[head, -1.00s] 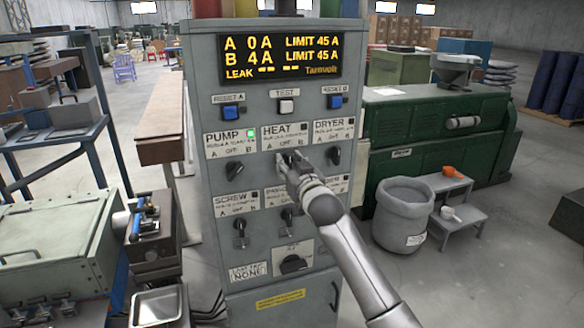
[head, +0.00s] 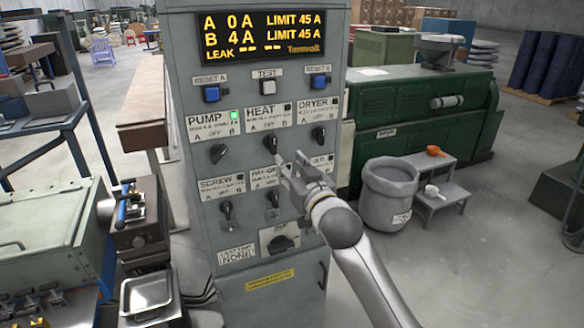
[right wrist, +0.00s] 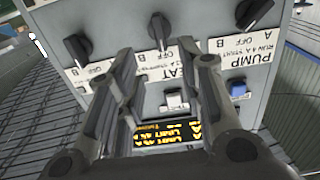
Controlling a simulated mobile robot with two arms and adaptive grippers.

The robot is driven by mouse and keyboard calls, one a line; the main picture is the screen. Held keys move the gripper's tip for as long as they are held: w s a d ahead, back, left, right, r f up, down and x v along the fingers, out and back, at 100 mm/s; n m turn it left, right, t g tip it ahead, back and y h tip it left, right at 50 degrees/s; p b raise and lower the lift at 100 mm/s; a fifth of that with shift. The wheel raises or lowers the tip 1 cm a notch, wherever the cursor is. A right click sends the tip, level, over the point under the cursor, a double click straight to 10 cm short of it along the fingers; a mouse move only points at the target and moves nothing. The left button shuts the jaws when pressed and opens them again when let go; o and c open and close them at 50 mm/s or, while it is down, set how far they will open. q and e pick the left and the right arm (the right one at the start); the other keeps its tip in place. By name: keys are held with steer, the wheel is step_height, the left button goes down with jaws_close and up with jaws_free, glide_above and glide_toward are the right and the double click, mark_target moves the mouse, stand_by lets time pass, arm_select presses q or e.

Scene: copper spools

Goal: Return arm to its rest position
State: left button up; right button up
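The grey control cabinet (head: 180,120) stands in front of me in the head view. My right gripper (head: 290,160) is just right of and below the HEAT knob (head: 270,145), in front of the panel, with the knob in plain sight. In the right wrist view my right gripper's fingers (right wrist: 165,75) are spread with nothing between them. The HEAT knob (right wrist: 160,32) appears beyond the tips, apart from them. The PUMP knob (head: 219,154) has a lit green lamp beside its label. The DRYER knob (head: 318,136) is to the right. My left gripper is not in view.
A grey bin (head: 388,195) and a step stool (head: 445,190) stand on the floor to the right. A metal tray (head: 150,295) is at lower left.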

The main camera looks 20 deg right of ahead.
stand_by(0.4)
steer(key=s+d+f+g+b, duration=0.1)
steer(key=s+f+g+b, duration=0.15)
steer(key=f, duration=1.85)
steer(key=s+f+g+b, duration=0.2)
steer(key=s+f+g, duration=0.15)
steer(key=f, duration=1.85)
steer(key=s+f+n+g+b, duration=0.1)
steer(key=s+f+g, duration=0.1)
steer(key=s+f, duration=0.7)
steer(key=s+f+g+b, duration=0.25)
steer(key=s+f, duration=0.35)
steer(key=f, duration=0.6)
steer(key=s+f+g+b, duration=0.1)
steer(key=s+f, duration=0.5)
steer(key=s, duration=0.6)
steer(key=s+f+g+b, duration=0.1)
steer(key=s+f+g, duration=0.2)
steer(key=s+f, duration=0.4)
steer(key=s+f+n+g+b, duration=0.1)
steer(key=s+f, duration=0.6)
steer(key=s, duration=1.1)
steer(key=shift+s+a+f+g+h, duration=0.2)
steer(key=shift+a+f+g+h, duration=0.1)
steer(key=shift+g, duration=0.45)
